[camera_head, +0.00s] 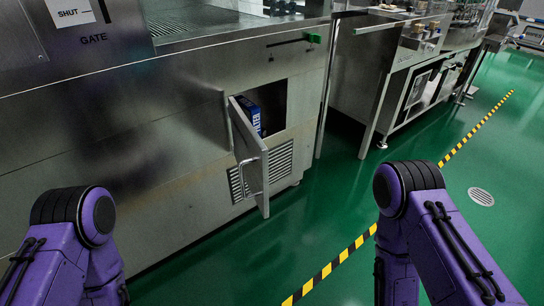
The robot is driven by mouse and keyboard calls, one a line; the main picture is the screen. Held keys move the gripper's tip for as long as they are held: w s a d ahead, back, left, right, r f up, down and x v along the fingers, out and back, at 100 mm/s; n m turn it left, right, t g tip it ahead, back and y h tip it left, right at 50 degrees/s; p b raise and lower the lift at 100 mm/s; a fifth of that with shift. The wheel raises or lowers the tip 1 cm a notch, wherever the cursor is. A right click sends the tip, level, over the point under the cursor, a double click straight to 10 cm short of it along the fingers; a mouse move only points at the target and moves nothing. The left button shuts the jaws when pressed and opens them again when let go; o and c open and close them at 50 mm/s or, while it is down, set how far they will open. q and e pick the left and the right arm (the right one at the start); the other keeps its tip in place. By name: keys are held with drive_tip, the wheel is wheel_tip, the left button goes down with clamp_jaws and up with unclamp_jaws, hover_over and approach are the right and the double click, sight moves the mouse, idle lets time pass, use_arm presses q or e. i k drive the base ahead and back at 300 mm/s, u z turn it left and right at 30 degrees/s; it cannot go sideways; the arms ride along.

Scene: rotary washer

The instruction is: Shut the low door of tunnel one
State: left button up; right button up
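The low door (251,157) is a small steel panel in the lower side of the steel machine (160,130). It stands open, swung outward from its left edge, with a bar handle (250,176) on its outer face. Behind it is a dark opening (275,103) with a blue box (251,114) partly visible inside. My two purple arms show at the lower left and lower right, both well apart from the door. Neither gripper is in the picture.
A louvred vent (281,161) is beside the door. A "SHUT" sign and "GATE" label (93,38) are at upper left. Green floor (310,219) is clear, with yellow-black tape (345,254) and a round drain (481,196).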

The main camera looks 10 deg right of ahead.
sight(250, 154)
drive_tip(key=i, duration=0.95)
drive_tip(key=z, duration=0.8)
drive_tip(key=k, duration=0.25)
drive_tip(key=u, duration=0.3)
